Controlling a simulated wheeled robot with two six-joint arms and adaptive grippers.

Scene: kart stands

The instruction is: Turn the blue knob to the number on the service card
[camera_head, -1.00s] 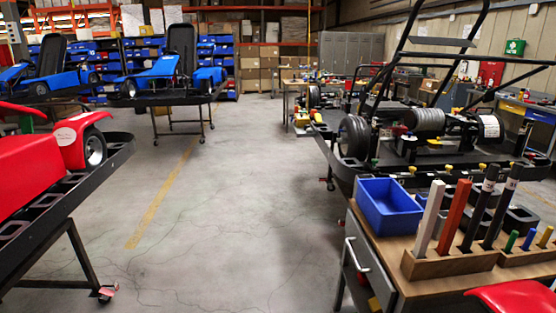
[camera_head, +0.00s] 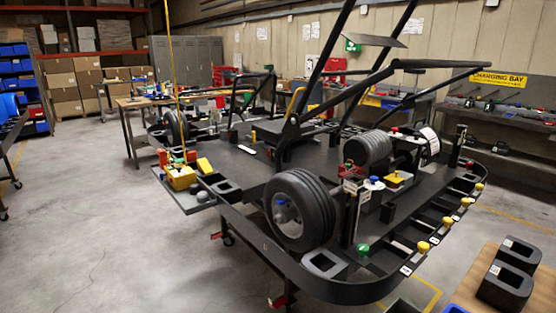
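A small blue knob (camera_head: 374,181) with a white base shows on the black kart chassis (camera_head: 330,262), behind the front wheel. Its pointer and any numbers around it are too small to read. A white card-like panel (camera_head: 430,141) stands at the far right of the chassis; I cannot tell whether it is the service card, and its print is unreadable. A smaller pale plate (camera_head: 351,186) with dark marks sits near the blue knob. Neither of my grippers is in view.
The front wheel (camera_head: 300,210) and black frame bars rise from the chassis. Green (camera_head: 362,250) and yellow (camera_head: 423,247) knobs line its near edge. A wooden bench (camera_head: 470,290) with black blocks (camera_head: 506,286) is at lower right. Open floor (camera_head: 110,240) lies on the left.

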